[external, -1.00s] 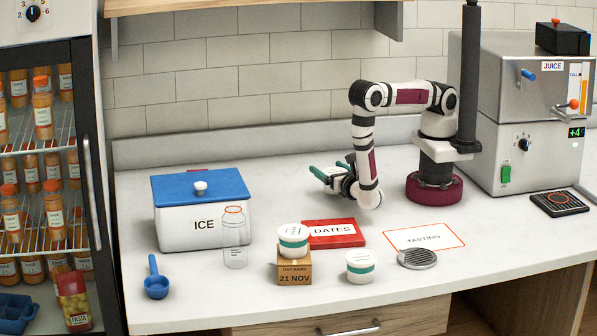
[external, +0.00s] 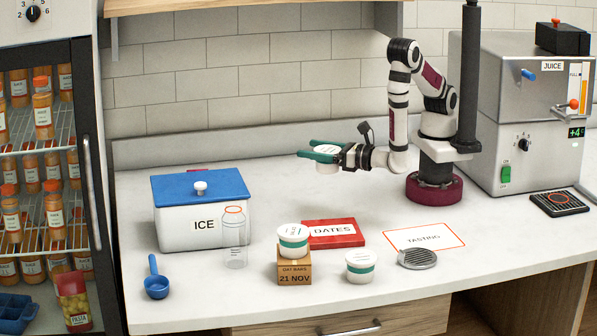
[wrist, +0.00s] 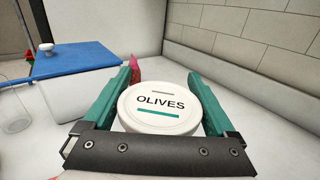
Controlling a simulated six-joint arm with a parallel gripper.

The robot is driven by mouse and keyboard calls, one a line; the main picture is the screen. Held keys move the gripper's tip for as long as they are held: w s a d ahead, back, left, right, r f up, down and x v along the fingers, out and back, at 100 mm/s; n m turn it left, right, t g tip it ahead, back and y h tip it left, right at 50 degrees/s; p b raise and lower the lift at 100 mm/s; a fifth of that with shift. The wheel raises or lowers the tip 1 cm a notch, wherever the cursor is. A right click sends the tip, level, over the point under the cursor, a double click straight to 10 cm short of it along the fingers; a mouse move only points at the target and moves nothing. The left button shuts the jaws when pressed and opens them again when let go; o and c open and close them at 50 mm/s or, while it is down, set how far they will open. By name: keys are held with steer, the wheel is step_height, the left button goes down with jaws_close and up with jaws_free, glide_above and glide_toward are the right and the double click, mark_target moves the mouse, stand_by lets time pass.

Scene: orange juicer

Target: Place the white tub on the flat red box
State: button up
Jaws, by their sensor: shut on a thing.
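My gripper (external: 318,153) has green fingers and is shut on a white tub (wrist: 160,105). The tub's lid reads OLIVES and faces up in the wrist view, between the two fingers (wrist: 158,100). In the external view the held tub (external: 327,152) is partly hidden by the near finger and is in the air above the counter. The flat red box (external: 345,240), labelled DATES, lies on the counter below and nearer the camera than my gripper. Its visible top is bare, and its left end is partly hidden by another white tub with a green band (external: 293,243).
That banded tub stands on a cardboard oat bars box (external: 294,272). A similar tub (external: 361,267) stands on the counter. A clear bottle (external: 234,240) and an ice box (external: 203,225) are at left. A tasting card (external: 425,239) and a round metal grate (external: 417,259) are at right.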

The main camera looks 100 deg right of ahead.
steer(key=a+f, duration=0.2)
steer(key=a, duration=0.2)
steer(key=w+a+f, duration=0.1)
steer(key=a+f, duration=0.1)
steer(key=a, duration=0.2)
steer(key=w+a+f, duration=0.1)
steer(key=a+f, duration=0.2)
steer(key=a, duration=0.1)
steer(key=shift+w, duration=0.1)
steer(key=shift+f, duration=1.95)
